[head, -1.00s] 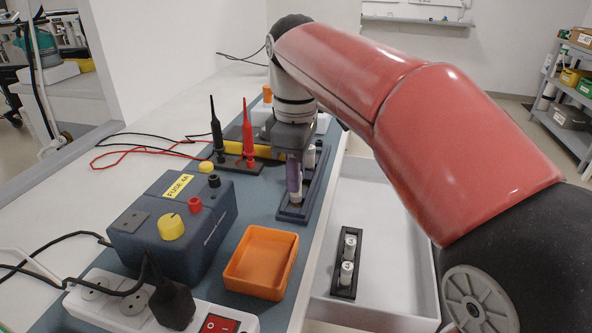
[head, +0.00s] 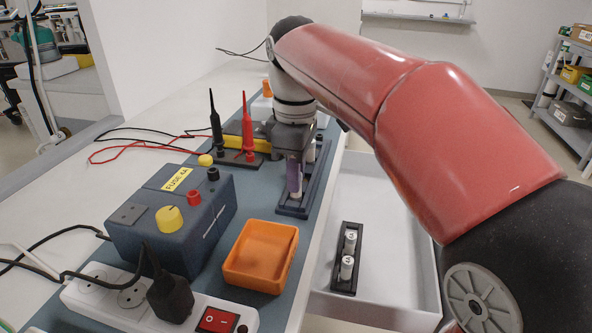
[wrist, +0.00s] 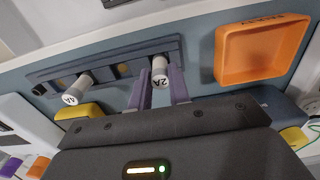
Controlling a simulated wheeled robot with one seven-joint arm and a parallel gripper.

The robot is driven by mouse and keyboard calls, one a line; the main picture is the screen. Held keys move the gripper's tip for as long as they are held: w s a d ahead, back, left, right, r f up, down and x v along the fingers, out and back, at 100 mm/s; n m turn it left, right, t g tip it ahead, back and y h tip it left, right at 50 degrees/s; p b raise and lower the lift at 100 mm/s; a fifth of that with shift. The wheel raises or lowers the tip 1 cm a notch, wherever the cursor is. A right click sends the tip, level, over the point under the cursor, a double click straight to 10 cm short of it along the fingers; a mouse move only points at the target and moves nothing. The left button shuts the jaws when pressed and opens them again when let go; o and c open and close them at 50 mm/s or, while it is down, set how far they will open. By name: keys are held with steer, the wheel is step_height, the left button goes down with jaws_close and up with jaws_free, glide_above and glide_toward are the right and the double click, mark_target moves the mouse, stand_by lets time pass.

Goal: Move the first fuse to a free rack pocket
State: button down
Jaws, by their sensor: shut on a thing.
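My gripper (head: 294,190) is shut on a pale grey fuse marked 2A (wrist: 160,72), with a purple finger on each side of it. The held fuse is upright at the near end of the dark blue rack (wrist: 58,72), on the side closest to the orange tray. Its lower end meets the rack, but I cannot tell how deep it sits. In the head view the rack (head: 313,195) is partly hidden by my gripper.
An orange tray (head: 229,272) lies just in front of the rack. A fuse tester box (head: 135,243), red and black probes (head: 247,130) and a power strip (head: 105,312) stand to the left. A small black holder (head: 343,285) with two fuses lies in the white drawer.

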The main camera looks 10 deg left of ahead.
steer(key=c, duration=1.2)
jaws_free()
steer(key=shift+c, duration=0.2)
steer(key=shift+r, duration=0.1)
